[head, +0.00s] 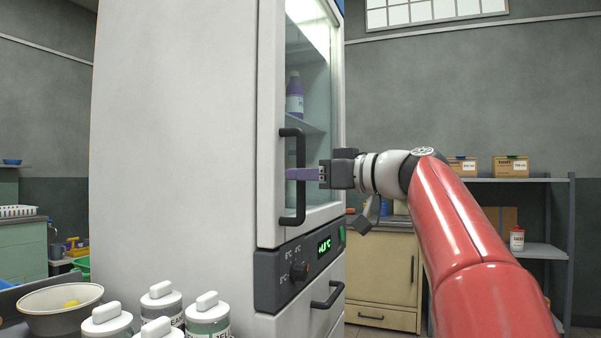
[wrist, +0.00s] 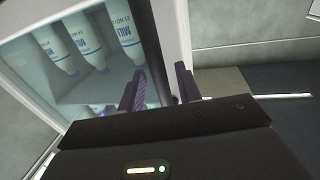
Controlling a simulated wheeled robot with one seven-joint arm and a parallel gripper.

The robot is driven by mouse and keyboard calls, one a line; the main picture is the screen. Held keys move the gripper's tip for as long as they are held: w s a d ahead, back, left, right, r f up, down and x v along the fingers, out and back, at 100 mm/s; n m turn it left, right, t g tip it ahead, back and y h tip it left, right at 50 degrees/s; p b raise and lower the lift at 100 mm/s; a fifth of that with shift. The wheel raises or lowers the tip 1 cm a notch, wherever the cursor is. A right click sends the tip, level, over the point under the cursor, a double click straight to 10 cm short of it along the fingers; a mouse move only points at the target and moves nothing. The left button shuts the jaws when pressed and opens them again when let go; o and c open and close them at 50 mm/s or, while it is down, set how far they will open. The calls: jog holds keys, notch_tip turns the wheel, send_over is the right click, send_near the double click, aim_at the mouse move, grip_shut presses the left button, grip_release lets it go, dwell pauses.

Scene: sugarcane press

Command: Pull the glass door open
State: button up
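The glass door (head: 318,110) of a tall white cabinet stands shut in the head view, with a white frame and a black vertical bar handle (head: 300,205). The glass also shows in the wrist view (wrist: 100,85), with the white door frame beside it. My gripper (head: 290,174) reaches the handle from the right at mid-height. Whether either finger touches the bar is hidden.
Below the door are a control panel (head: 300,268) with a green display and a lower black handle (head: 328,295). Bottles (head: 294,97) stand inside behind the glass. White-lidded jars (head: 208,318) and a bowl (head: 60,305) are at the front left. A shelf rack (head: 535,180) stands at right.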

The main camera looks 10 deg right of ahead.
jog(key=shift+w+a, duration=0.5)
jog(key=shift+w, duration=0.05)
grip_shut()
